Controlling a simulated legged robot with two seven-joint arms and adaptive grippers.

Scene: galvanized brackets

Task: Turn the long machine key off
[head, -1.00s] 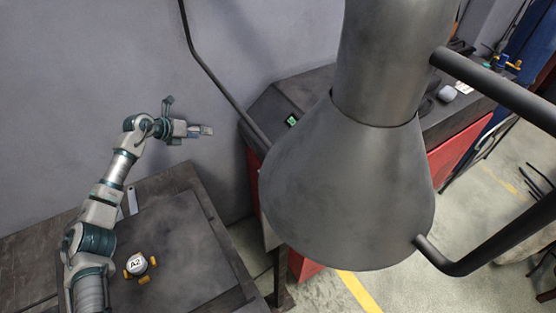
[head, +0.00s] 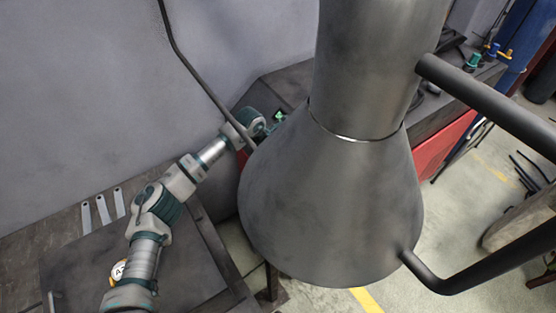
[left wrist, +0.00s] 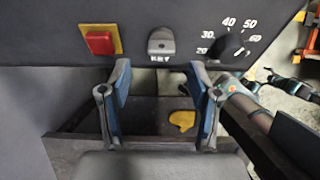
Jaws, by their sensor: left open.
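The grey key (left wrist: 161,42) sits on a dark panel (left wrist: 60,28) above the label KEY in the left wrist view. I cannot tell its exact turn position. My left gripper (left wrist: 160,72) is open, its two blue-padded fingers spread below and to either side of the key, with nothing between them. My right gripper cannot be made out.
A red button (left wrist: 100,42) on a yellow plate is left of the key, and a black dial (left wrist: 230,48) with numbers is right. The large grey hood (head: 335,200) stands close beside my left arm. A dark table (head: 205,260) is at lower left.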

